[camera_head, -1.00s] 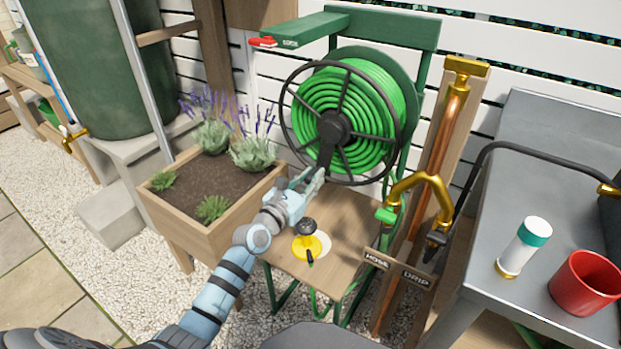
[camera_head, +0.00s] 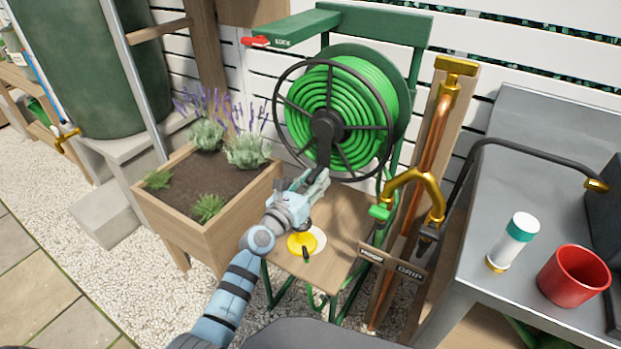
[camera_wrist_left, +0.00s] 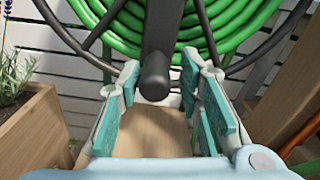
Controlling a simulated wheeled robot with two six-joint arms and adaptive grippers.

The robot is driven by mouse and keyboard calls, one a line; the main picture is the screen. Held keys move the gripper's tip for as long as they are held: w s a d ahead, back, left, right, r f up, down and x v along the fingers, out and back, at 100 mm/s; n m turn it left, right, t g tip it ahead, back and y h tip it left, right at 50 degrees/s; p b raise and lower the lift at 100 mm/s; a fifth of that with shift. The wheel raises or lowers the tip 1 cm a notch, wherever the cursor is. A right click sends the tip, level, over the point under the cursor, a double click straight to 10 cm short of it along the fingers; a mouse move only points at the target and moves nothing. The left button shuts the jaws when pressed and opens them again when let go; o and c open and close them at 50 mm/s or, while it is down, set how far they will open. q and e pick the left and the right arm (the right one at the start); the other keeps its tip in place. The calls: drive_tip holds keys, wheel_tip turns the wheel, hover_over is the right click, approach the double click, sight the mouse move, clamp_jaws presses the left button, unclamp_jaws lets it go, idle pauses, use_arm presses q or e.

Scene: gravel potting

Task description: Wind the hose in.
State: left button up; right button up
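The hose reel has a black spoked wheel (camera_head: 283,84) and a dark hub. Green hose (camera_head: 361,84) lies wound in coils on it. A dark crank arm runs down from the hub and ends in a dark handle (camera_wrist_left: 155,78). My left gripper (camera_head: 314,182) is just below the hub at the crank. In the left wrist view its teal-padded fingers (camera_wrist_left: 160,98) stand apart on either side of the handle, with gaps visible on both sides. My right gripper is not in view.
A yellow and black piece (camera_head: 302,243) sits on the wooden shelf (camera_head: 335,262) below the reel. A planter (camera_head: 215,240) stands left. A brass tap (camera_head: 412,178) and copper pipe are right. A grey table (camera_head: 470,262) holds a red cup (camera_head: 574,277) and a white-teal bottle (camera_head: 514,240).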

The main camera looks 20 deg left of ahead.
use_arm(q)
drive_tip(key=shift+a, duration=0.1)
drive_tip(key=shift+s+a, duration=0.1)
drive_tip(key=v, duration=1.1)
drive_tip(key=shift+s, duration=0.4)
